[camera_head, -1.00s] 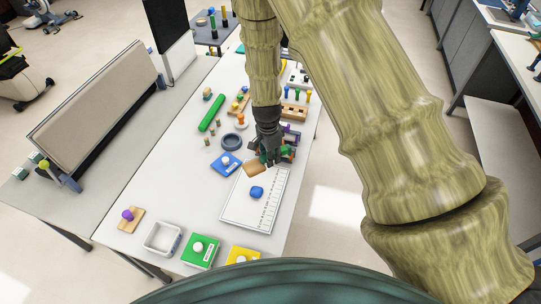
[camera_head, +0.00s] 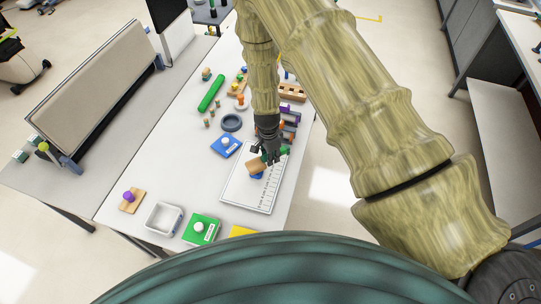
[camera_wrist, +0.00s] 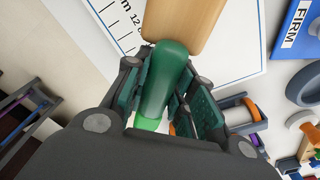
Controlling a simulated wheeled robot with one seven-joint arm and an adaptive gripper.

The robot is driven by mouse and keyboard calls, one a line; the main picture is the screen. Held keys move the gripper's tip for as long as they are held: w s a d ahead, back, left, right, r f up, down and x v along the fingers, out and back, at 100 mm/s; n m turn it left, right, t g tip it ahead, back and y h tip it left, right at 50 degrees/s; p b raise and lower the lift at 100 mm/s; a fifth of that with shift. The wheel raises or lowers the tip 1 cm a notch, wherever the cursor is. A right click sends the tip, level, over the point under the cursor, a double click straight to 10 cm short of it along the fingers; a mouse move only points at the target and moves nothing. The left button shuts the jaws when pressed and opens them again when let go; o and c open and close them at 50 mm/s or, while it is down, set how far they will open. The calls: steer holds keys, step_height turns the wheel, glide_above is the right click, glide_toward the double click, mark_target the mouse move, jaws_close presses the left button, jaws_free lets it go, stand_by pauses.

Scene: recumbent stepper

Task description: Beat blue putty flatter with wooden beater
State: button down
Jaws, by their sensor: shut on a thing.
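My gripper (camera_head: 270,156) is shut on the green handle of the wooden beater (camera_head: 257,166). The wrist view shows the green handle between my gripper's fingers (camera_wrist: 165,92), with the beater's pale wooden head (camera_wrist: 188,20) beyond. The blue putty (camera_head: 257,177) lies on the white ruled board (camera_head: 240,196). The beater's head covers part of the putty in the head view; I cannot tell whether they touch. In the wrist view the putty is hidden and the ruled board (camera_wrist: 235,65) shows its centimetre scale.
The table's left middle is clear.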

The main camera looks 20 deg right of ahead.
step_height(320, 180, up, 12)
stand_by(0.3)
steer(key=shift+f, duration=0.15)
stand_by(0.6)
stand_by(0.8)
step_height(320, 180, down, 14)
steer(key=shift+s+f, duration=0.1)
steer(key=shift+s, duration=0.05)
steer(key=shift+w+r, duration=0.2)
steer(key=shift+r, duration=0.35)
step_height(320, 180, up, 13)
steer(key=shift+r, duration=0.15)
steer(key=shift+s, duration=0.1)
